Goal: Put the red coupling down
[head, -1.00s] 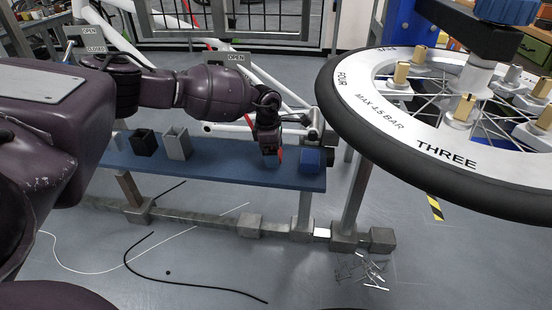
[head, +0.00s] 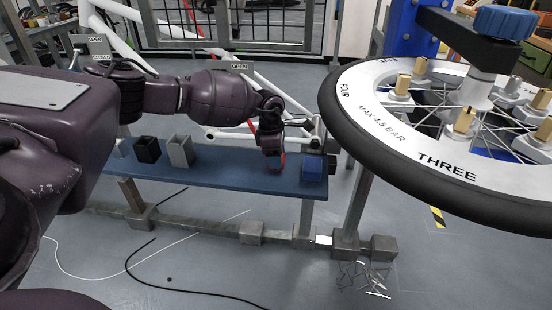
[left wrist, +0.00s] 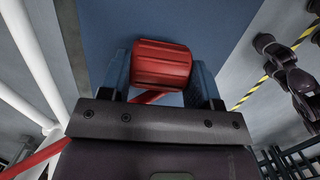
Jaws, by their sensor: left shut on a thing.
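My left gripper (head: 275,168) is over the right part of the blue bench top (head: 230,182), pointing down, just left of the blue block. Its blue fingers (left wrist: 160,82) are shut on the red coupling (left wrist: 162,63), a ribbed red cylinder lying crosswise between them in the left wrist view. In the head view only a little red of the coupling shows beside the fingers. The coupling is at or close to the bench surface; I cannot tell whether it touches. My right gripper is not seen.
A blue block (head: 312,168) sits at the bench's right end. A grey open box (head: 180,151) and a black open box (head: 147,150) stand to the left. A large wheel (head: 445,165) is at the right. Bench between grey box and gripper is clear.

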